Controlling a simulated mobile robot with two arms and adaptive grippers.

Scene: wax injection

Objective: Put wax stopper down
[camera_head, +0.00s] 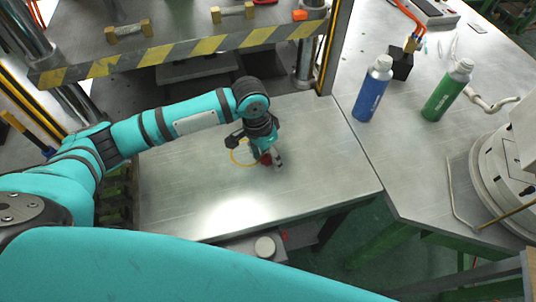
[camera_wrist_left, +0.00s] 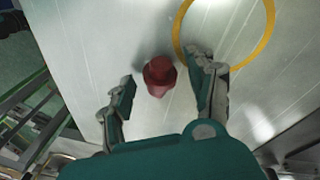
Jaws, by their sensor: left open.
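The wax stopper, a small dark red piece with a wider rounded end (camera_wrist_left: 159,74), is on the metal table between my left gripper's fingers in the left wrist view. It also shows partly in the head view (camera_head: 266,158), half hidden by the gripper. My left gripper (camera_wrist_left: 163,92) is open, with a gap between each finger and the stopper. In the head view the left gripper (camera_head: 268,160) points down at the table. A yellow ring (camera_wrist_left: 262,40) marked on the table lies just beside the stopper, which is outside it. My right gripper is not in view.
A blue bottle (camera_head: 373,90) and a green bottle (camera_head: 447,91) stand on the right-hand table. A press with a yellow-black striped edge (camera_head: 180,53) is behind my left arm. A white round item (camera_head: 264,247) is below the table's front edge. The table around the ring is clear.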

